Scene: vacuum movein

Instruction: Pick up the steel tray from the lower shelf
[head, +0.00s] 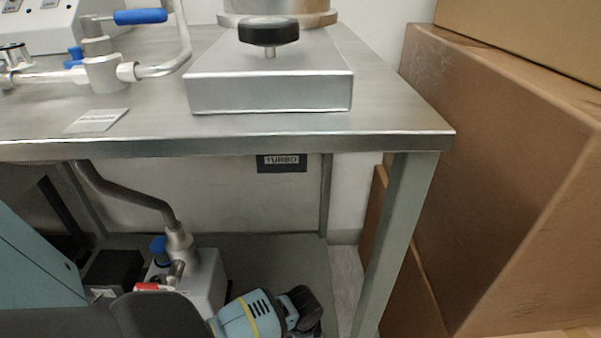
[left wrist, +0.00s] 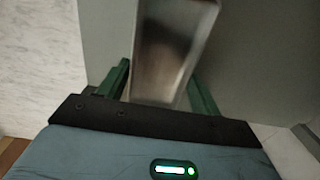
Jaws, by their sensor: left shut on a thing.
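The steel tray (left wrist: 174,42) shows in the left wrist view as a narrow brushed-metal piece with raised bright edges. My left gripper (left wrist: 160,84) has its two green fingers on either side of it and is shut on it. The tray's far end runs out of the top of that view. The lower shelf (head: 270,250) shows under the bench in the head view. My light blue arm with a yellow stripe reaches in over the shelf at the bottom. Its fingers and the tray cannot be made out there. My right gripper is not in view.
The steel bench top (head: 385,110) overhangs the shelf, with its front right leg (head: 398,235) close by. A pump-like unit (head: 203,285) with a pipe stands on the shelf at left. Large cardboard boxes (head: 500,170) fill the right side. A metal box (head: 270,88) sits on top.

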